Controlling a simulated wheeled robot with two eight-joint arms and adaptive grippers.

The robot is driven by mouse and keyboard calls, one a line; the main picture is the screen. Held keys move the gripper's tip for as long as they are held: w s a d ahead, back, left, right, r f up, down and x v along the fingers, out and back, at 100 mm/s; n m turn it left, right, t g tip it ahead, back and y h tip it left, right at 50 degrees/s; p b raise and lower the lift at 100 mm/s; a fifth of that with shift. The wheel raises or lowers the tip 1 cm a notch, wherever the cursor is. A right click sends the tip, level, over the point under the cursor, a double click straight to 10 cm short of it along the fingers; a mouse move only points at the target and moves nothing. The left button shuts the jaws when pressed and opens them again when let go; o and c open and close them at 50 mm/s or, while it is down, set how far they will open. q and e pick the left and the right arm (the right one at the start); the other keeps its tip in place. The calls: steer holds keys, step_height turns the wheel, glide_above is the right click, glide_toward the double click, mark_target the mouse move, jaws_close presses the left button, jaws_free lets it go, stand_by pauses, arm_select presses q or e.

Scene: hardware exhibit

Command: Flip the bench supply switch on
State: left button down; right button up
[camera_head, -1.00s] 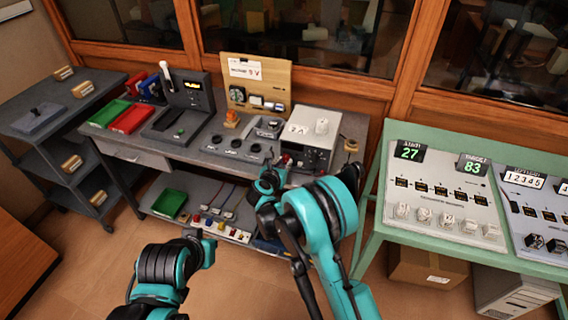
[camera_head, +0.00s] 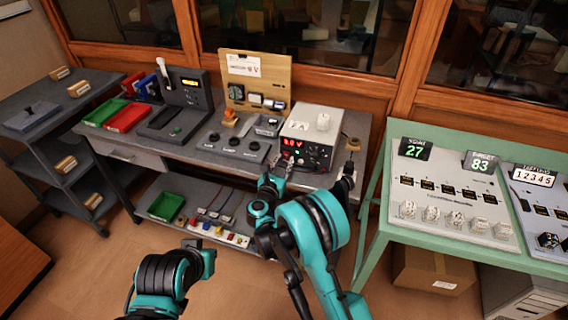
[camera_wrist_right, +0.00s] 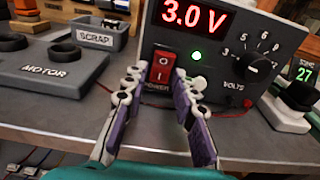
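The bench supply (camera_head: 309,134) is a light grey box at the right end of the workbench. Its dark front shows a lit red display, reading 3.0 V in the right wrist view (camera_wrist_right: 194,17). A green lamp (camera_wrist_right: 196,56) glows below the display. The red rocker switch (camera_wrist_right: 162,68), marked O and I, sits above the word POWER. My right gripper (camera_wrist_right: 167,92) is open and empty, fingers pointing at the switch; in the head view it (camera_head: 277,175) is in front of the supply. I cannot tell if it touches the switch.
A voltage knob (camera_wrist_right: 262,57) is right of the lamp. A red lead (camera_wrist_right: 232,112) runs below the panel. A motor unit (camera_wrist_right: 50,70) and scrap bin (camera_wrist_right: 98,38) are left. A green table (camera_head: 376,212) with counter panels stands at the right.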

steer(key=shift+o, duration=0.3)
steer(key=v, duration=1.2)
step_height(320, 180, up, 23)
steer(key=s+d+n+t+y, duration=0.2)
steer(key=n+y, duration=0.8)
steer(key=n, duration=1.2)
steer(key=s+d+f+n+g+h, duration=0.1)
steer(key=s+d+f+n+g, duration=0.2)
steer(key=s+d+f+n, duration=0.2)
steer(key=s+d+f+n+g+h, duration=0.2)
steer(key=s+d+f+n+g, duration=0.2)
steer(key=s+d, duration=0.4)
steer(key=s+d+f+n+g+h, duration=0.1)
steer(key=s+d+f+n+g, duration=0.3)
steer(key=s, duration=0.9)
step_height(320, 180, down, 3)
steer(key=d+n, duration=0.2)
steer(key=n, duration=0.2)
steer(key=shift+d+r+n+h, duration=0.15)
steer(key=shift+d+n+h, duration=0.15)
